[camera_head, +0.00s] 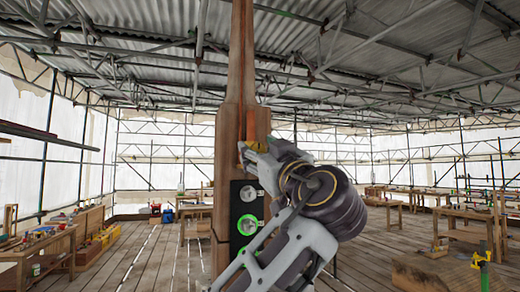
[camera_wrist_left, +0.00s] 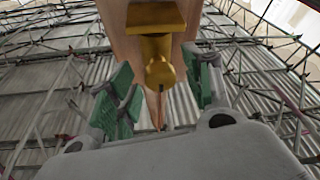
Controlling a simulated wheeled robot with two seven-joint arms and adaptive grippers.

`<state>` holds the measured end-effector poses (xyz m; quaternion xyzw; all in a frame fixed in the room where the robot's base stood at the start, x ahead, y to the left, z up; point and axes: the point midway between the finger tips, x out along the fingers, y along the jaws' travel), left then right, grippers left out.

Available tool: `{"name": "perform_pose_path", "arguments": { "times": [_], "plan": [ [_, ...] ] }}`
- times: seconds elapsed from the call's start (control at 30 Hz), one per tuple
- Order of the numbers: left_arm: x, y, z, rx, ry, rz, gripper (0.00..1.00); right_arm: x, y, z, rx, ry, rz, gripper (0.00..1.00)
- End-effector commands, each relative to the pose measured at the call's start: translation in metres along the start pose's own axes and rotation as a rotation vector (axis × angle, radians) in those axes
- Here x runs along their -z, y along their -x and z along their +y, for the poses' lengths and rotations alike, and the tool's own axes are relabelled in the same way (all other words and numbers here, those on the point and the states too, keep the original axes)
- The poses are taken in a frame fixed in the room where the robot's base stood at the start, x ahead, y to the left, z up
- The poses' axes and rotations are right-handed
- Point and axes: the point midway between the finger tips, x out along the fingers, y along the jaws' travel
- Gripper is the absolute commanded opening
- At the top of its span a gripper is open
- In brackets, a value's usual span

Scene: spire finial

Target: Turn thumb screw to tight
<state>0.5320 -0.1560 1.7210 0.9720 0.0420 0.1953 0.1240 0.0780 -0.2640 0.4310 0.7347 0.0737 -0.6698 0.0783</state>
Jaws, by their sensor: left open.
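The brass thumb screw (camera_wrist_left: 159,72) hangs below a brass block (camera_wrist_left: 155,16) on the wooden spire post in the left wrist view. My left gripper (camera_wrist_left: 157,70) is open, with one green-padded finger on each side of the screw. Gaps show between the pads and the screw, so it is not gripped. In the head view my left gripper (camera_head: 249,156) is up against the spire post (camera_head: 228,130), and a small bit of brass (camera_head: 257,147) shows just above it. The screw's far side is hidden. My right gripper is in neither view.
A black panel (camera_head: 235,213) with green-ringed round fittings is on the post below the gripper, partly covered by my arm. Workbenches with tools (camera_head: 40,250) stand at the left, and more benches (camera_head: 460,220) at the right. The plank floor (camera_head: 140,255) left of the post is open.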

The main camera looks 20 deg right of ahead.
Motion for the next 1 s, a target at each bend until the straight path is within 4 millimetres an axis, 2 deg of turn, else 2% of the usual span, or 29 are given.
{"name": "perform_pose_path", "arguments": {
  "times": [0.3, 0.6, 0.67, 1.0],
  "plan": [
    [-0.0004, -0.0010, -0.0002, 0.000, 0.000, 0.000, 0.49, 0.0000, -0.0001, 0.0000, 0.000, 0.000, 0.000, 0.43],
    [-0.0003, -0.0009, -0.0002, 0.000, 0.000, 0.000, 0.11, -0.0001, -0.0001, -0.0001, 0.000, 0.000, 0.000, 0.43],
    [-0.0003, -0.0009, -0.0002, 0.000, 0.000, 0.000, 0.05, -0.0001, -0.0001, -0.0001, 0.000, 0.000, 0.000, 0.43],
    [-0.0007, -0.0008, -0.0006, -0.010, -0.022, 0.000, 0.05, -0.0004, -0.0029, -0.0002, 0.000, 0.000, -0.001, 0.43]
  ]
}}
